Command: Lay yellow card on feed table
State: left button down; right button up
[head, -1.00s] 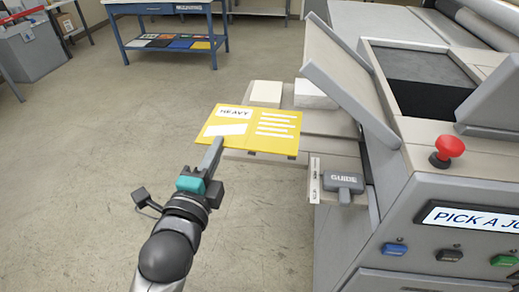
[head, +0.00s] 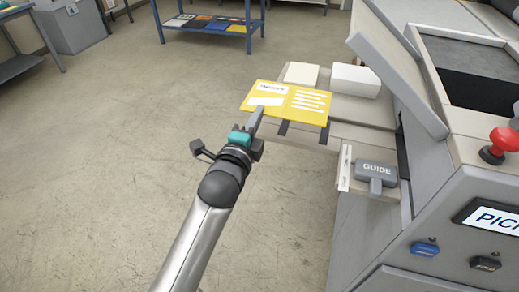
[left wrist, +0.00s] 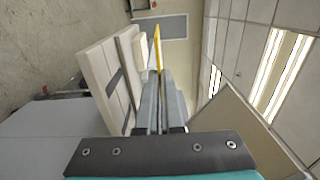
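The yellow card (head: 312,91) has white label patches and lines printed on it. My left gripper (head: 256,122) is shut on the card's near-left edge and holds it about flat. The left wrist view shows the card (left wrist: 157,48) edge-on between the fingers (left wrist: 160,95), apart from the feed table (left wrist: 101,78) surface. In the head view the card overlaps the left part of the feed table (head: 355,111), with its left end out past the table's edge. Dark strips (head: 283,128) show below the card's near edge. My right gripper is not in view.
Two white blocks (head: 301,73) (head: 355,80) stand on the table behind the card. A grey GUIDE handle (head: 376,172) is at the near right. A raised grey panel (head: 398,65) and a red button (head: 503,143) are on the machine.

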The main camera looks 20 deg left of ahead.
pick_arm(q)
notch_tip(320, 180, down, 9)
jog(key=b, duration=0.2)
jog(key=shift+f, duration=0.15)
jog(key=shift+f, duration=0.1)
jog(key=c, duration=1.1)
grip_release()
jog(key=shift+o, duration=0.2)
jog(key=s, duration=1.2)
jog(key=shift+a+p, duration=0.2)
jog(key=shift+p, duration=0.25)
